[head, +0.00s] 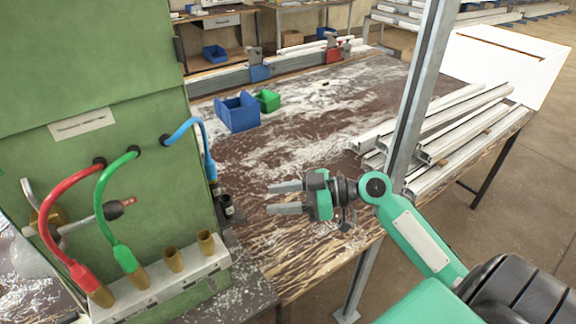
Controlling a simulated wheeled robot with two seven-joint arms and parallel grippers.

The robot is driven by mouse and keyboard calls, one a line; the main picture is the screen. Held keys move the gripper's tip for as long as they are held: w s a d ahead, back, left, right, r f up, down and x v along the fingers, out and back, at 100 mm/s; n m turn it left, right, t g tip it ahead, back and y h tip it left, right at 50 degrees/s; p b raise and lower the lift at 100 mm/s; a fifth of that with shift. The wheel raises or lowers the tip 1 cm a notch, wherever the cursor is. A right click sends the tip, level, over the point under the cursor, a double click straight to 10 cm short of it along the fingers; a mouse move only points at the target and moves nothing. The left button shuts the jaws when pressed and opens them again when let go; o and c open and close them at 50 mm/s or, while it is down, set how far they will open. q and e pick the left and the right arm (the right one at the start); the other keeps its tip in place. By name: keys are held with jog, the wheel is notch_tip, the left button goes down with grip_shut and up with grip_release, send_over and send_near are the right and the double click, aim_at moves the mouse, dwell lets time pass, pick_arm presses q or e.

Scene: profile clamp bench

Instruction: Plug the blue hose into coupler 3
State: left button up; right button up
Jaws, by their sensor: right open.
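The blue hose (186,127) leaves the green cabinet and curves down on its right side. Its dark end sits at a small black holder (228,207) beside the cabinet; I cannot tell how firmly it is seated. A row of brass couplers stands on a pale rail at the cabinet's foot. The red hose (57,209) and green hose (104,195) end at the two leftmost. The third coupler from the left (173,260) and the fourth coupler (206,241) are empty. No coupler numbers are readable. My right gripper (269,198) is open and empty, right of the holder, fingers pointing left.
A metal post (413,95) stands behind my right arm. Metal profiles (445,125) lie on the bench's right; blue bin (237,113) and green bin (268,100) stand farther back.

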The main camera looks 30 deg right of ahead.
jog(key=y, duration=0.2)
send_near(211, 161)
jog(key=shift+n+t, duration=0.3)
jog(key=shift+t, duration=0.1)
jog(key=shift+f+p+x, duration=0.25)
jog(key=shift+p+x, duration=1)
jog(key=shift+x, duration=0.1)
jog(key=shift+f+p+x, duration=0.3)
jog(key=shift+p+x, duration=1)
jog(key=shift+x, duration=0.1)
jog(key=shift+f+p+x, duration=0.25)
jog(key=shift+p+x, duration=1)
jog(key=shift+x, duration=0.1)
grip_shut()
jog(key=c, duration=0.8)
grip_release()
grip_shut()
jog(key=shift+r, duration=0.6)
